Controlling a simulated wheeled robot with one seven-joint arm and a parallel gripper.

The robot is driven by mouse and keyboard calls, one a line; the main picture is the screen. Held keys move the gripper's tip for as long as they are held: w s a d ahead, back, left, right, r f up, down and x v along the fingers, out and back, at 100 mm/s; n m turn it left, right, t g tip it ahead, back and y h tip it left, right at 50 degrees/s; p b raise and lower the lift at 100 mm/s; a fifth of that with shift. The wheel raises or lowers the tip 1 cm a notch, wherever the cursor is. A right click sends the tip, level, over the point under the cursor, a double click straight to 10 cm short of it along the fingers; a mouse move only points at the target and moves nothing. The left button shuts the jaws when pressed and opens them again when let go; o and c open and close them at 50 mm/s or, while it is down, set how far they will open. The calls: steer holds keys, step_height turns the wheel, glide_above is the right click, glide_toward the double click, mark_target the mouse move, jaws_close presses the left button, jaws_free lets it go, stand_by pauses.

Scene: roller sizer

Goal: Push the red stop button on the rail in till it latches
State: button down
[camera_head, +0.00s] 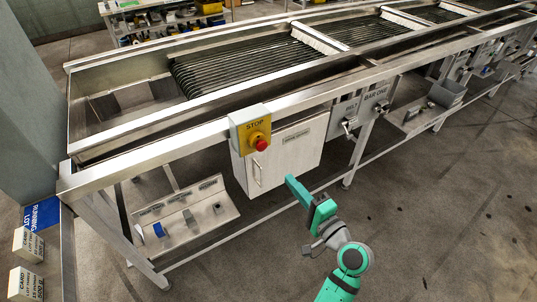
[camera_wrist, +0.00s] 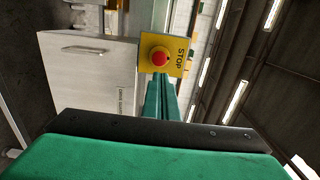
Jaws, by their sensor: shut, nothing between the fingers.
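The red stop button (camera_head: 261,144) sits on a yellow box (camera_head: 251,129) marked STOP, fixed to the front rail (camera_head: 185,145) of the roller sizer. In the wrist view the red button (camera_wrist: 159,58) stands out from its yellow plate (camera_wrist: 177,47), just beyond the fingertips. My gripper (camera_head: 291,181) is green, shut and empty. In the head view it is below and to the right of the button, in front of the white cabinet. In the wrist view my gripper's fingers (camera_wrist: 160,98) point toward the button, with no contact visible. Whether the button is latched cannot be told.
A white cabinet (camera_head: 287,155) hangs under the rail, close behind my gripper. Grey plates marked BELT (camera_head: 345,108) and BAR ONE (camera_head: 376,98) with levers are to the right. A low tray (camera_head: 185,214) is at lower left. The floor at right is clear.

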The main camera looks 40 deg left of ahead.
mark_target(263, 147)
stand_by(0.3)
steer(key=x, duration=1.4)
steer(key=shift+w+d, duration=0.1)
steer(key=shift+d, duration=0.05)
